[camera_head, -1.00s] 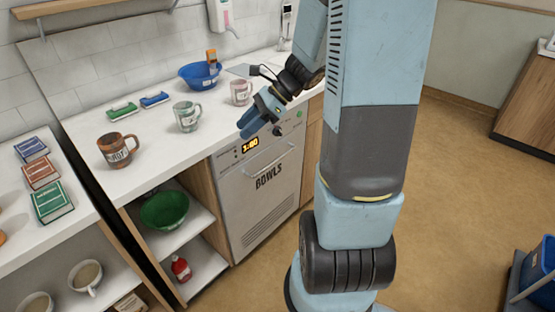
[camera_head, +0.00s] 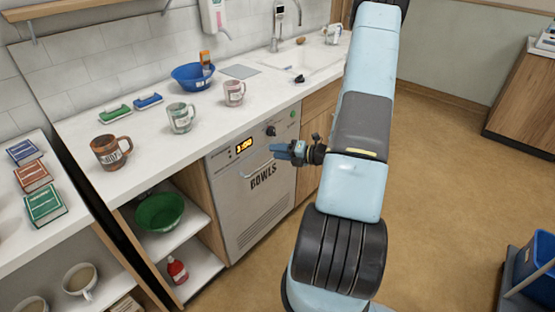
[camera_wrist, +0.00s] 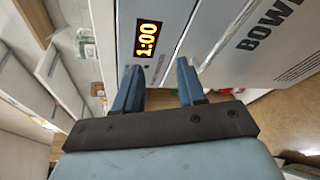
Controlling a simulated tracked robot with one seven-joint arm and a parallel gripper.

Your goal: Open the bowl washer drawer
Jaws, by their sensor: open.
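The bowl washer (camera_head: 252,195) is a grey front under the counter, marked BOWLS, with a lit 1:00 display (camera_head: 244,145). Its drawer front looks closed. A bar handle (camera_head: 258,169) runs across the upper part of the front, below the display. My gripper (camera_head: 279,151) is open and empty in front of the washer's upper right part, close to the handle's right end. In the wrist view, the two blue fingers (camera_wrist: 160,88) point at the washer front, with the display (camera_wrist: 146,40) beyond them. I cannot tell whether they touch the handle.
The counter (camera_head: 150,150) above holds mugs, a blue bowl (camera_head: 193,76) and sponges. Open shelves to the left hold a green bowl (camera_head: 160,212) and a red bottle (camera_head: 177,269). A blue bin (camera_head: 538,270) stands at the right. The floor before the washer is clear.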

